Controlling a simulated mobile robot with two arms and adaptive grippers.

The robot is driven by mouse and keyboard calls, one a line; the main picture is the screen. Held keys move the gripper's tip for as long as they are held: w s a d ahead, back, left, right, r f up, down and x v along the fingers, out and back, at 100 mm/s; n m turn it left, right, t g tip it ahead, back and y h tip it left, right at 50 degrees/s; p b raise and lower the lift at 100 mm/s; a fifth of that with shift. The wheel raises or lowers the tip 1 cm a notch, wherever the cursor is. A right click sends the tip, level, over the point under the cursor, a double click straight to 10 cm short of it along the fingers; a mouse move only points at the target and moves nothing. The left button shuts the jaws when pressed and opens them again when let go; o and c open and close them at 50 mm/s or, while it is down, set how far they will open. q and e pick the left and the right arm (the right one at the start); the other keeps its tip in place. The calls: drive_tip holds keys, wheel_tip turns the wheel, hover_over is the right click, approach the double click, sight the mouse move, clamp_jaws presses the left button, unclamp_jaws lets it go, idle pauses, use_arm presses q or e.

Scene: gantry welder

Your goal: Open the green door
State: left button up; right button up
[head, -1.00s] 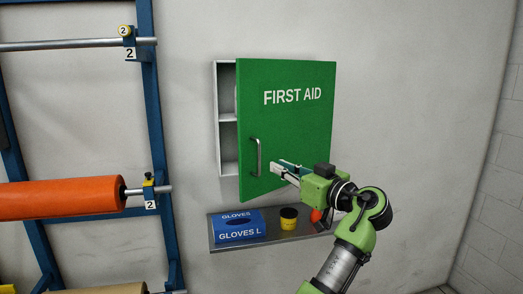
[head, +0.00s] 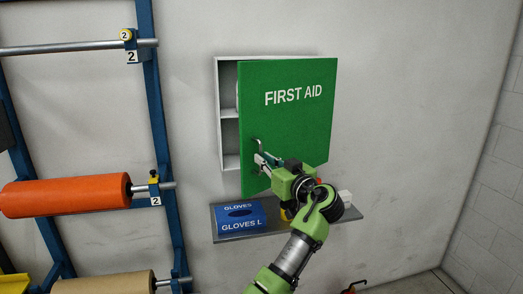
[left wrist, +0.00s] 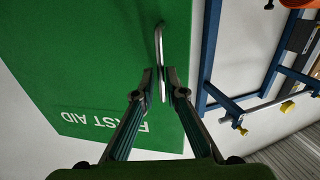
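The green door (head: 295,125) of the first aid cabinet stands somewhat ajar, with white shelves (head: 229,113) showing along its left side. The door's metal handle (head: 258,152) is near its lower left edge. It also shows in the left wrist view (left wrist: 159,42). My left gripper (head: 262,159) is at the handle. In the left wrist view my left fingertips (left wrist: 161,80) lie on either side of the handle bar, with a narrow gap seeming to show beside it. My right gripper is out of view.
A metal shelf (head: 268,232) under the cabinet holds a blue gloves box (head: 240,217) and a yellow item mostly hidden by my left arm. A blue rack (head: 157,120) with an orange roll (head: 70,195) stands at left. The wall to the right is clear.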

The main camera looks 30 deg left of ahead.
use_arm(q)
drive_tip(key=shift+p+x, duration=0.3)
drive_tip(key=shift+x, duration=0.75)
clamp_jaws()
drive_tip(key=shift+s+d+b, duration=0.1)
drive_tip(key=shift+d+b, duration=0.2)
drive_tip(key=shift+d, duration=0.05)
